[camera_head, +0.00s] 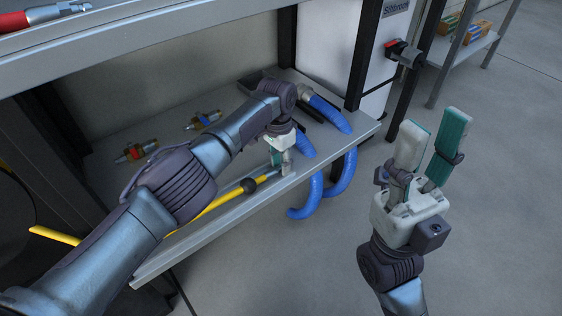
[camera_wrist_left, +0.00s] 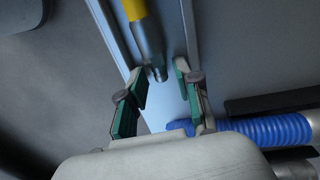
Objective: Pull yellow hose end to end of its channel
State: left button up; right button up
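The yellow hose (camera_head: 220,201) lies along the front of the lower shelf, partly hidden behind my left arm. In the left wrist view its yellow part (camera_wrist_left: 135,9) leads into a grey metal end (camera_wrist_left: 149,46). The channel (camera_wrist_left: 187,30) shows as a pale strip with raised edges under the metal end. My left gripper (camera_head: 282,158) is over the shelf's front right corner area. In the left wrist view its fingers (camera_wrist_left: 161,77) are apart, with the metal tip roughly between the fingertips and not gripped. My right gripper (camera_head: 436,128) is open and empty, right of the shelf.
Blue corrugated hoses (camera_head: 322,180) hang over the shelf's right end; one also shows beside the left fingers (camera_wrist_left: 265,130). Two small fittings (camera_head: 136,151) (camera_head: 204,120) lie farther back on the lower shelf (camera_head: 112,168). The upper shelf (camera_head: 150,32) overhangs it. Open floor (camera_head: 500,200) lies to the right.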

pick_arm(q)
jog(key=shift+o, duration=0.2)
notch_tip(320, 180, up, 12)
jog(key=shift+w+a, duration=0.2)
jog(key=shift+w, duration=0.1)
dwell(0.3)
